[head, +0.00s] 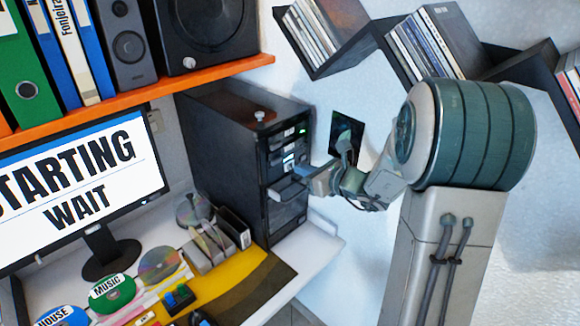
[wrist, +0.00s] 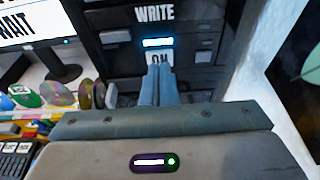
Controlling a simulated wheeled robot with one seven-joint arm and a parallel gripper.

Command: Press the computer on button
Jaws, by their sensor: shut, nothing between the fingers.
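The black computer tower (head: 225,150) stands at the back right of the desk, its front facing my arm. In the wrist view its dark front (wrist: 120,55) has a "WRITE" label above a lit blue-white bar (wrist: 157,42). A white "ON" label (wrist: 160,58) sits just below the bar, partly covered by my fingertips. My gripper (wrist: 160,68) is shut and empty, its fingers pointing at the "ON" label. Whether the tips touch the front cannot be told. In the head view my gripper is close in front of the tower. The monitor (head: 75,185) reads "STARTING WAIT".
Dark zigzag disc shelves (head: 375,30) are on the wall above my arm. Labelled discs (head: 110,292) and a disc holder (head: 205,250) lie on the desk at left.

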